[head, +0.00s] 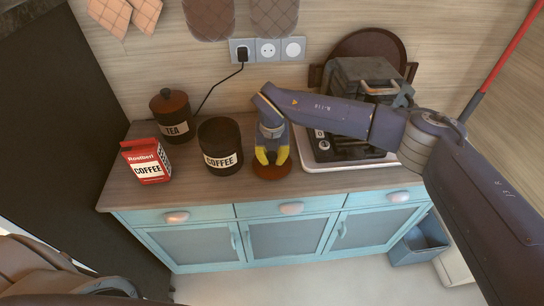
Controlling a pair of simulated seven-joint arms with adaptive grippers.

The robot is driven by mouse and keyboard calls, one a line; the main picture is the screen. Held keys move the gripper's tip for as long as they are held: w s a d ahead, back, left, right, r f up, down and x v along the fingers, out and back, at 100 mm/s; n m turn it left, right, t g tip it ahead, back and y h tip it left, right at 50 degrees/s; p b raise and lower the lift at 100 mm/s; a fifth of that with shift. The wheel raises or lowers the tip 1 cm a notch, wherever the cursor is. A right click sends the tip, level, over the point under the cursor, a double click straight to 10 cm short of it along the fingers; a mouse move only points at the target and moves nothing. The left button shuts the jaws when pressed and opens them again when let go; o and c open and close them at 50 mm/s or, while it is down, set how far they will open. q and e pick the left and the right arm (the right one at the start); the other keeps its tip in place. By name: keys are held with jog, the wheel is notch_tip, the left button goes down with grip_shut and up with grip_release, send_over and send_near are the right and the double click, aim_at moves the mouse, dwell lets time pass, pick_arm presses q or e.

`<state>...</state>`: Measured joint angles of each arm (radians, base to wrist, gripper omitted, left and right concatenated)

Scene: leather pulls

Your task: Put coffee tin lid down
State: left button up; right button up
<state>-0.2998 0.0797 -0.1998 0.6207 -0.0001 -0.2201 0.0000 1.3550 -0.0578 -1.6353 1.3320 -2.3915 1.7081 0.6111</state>
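The coffee tin (221,158) is a dark, round, open-topped tin with a COFFEE label, upright on the counter. Its lid, a reddish-brown disc (271,173), is just right of the tin, close to the counter's front edge. My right gripper (272,157) points down over the lid, its yellow fingertips close together around the lid's middle and hiding the knob. I cannot tell whether the lid touches the counter. My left gripper is not in view.
A tea tin (173,118) with its lid on and a red coffee packet (147,162) stand left on the counter (190,185). Right of my gripper are a white-edged hob or tray (341,165) and a grey appliance (360,76). A cable hangs from the wall sockets (267,50).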

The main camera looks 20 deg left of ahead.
aim_at(272, 157)
jog(key=o, duration=0.3)
jog(key=shift+r, duration=0.1)
notch_tip(272, 157, up, 12)
jog(key=s, duration=0.1)
jog(key=shift+s+d, duration=0.15)
jog(key=shift+d, duration=0.05)
dwell(0.4)
